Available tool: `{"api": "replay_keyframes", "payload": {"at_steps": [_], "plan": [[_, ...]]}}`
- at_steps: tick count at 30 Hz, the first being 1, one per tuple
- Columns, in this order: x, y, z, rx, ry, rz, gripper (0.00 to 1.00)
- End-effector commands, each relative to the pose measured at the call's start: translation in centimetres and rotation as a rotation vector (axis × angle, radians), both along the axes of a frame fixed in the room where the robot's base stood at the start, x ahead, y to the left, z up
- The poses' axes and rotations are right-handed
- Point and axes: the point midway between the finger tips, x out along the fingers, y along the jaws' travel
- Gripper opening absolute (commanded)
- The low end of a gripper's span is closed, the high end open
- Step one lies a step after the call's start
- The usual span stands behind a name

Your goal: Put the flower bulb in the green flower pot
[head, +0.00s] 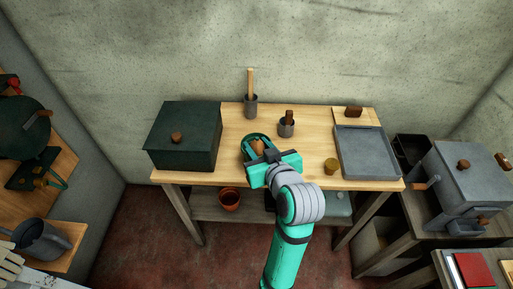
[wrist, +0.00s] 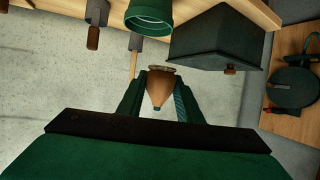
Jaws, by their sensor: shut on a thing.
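The flower bulb (wrist: 160,88) is brown and tapered. My gripper (wrist: 160,78) is shut on it, with one finger on each side. In the head view the bulb (head: 258,146) shows just beyond my gripper (head: 262,156), overlapping the green flower pot (head: 245,150). The pot stands on the wooden table, partly hidden by my gripper and the bulb. In the wrist view the green pot (wrist: 148,14) is at the top edge, partly cut off, and the bulb appears apart from it. The bulb's exact height over the pot is unclear.
A dark green lidded box (head: 180,155) stands left of the pot. A terracotta pot (head: 229,201) sits below.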

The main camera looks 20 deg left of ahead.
Motion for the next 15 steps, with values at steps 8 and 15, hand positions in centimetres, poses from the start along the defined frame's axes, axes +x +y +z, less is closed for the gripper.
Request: {"api": "replay_keyframes", "payload": {"at_steps": [8,15], "plan": [[5.7,2.2,-2.7,0.0,0.002,0.001,0.1],[8.9,3.4,-6.6,0.0,0.003,-0.001,0.1]]}}
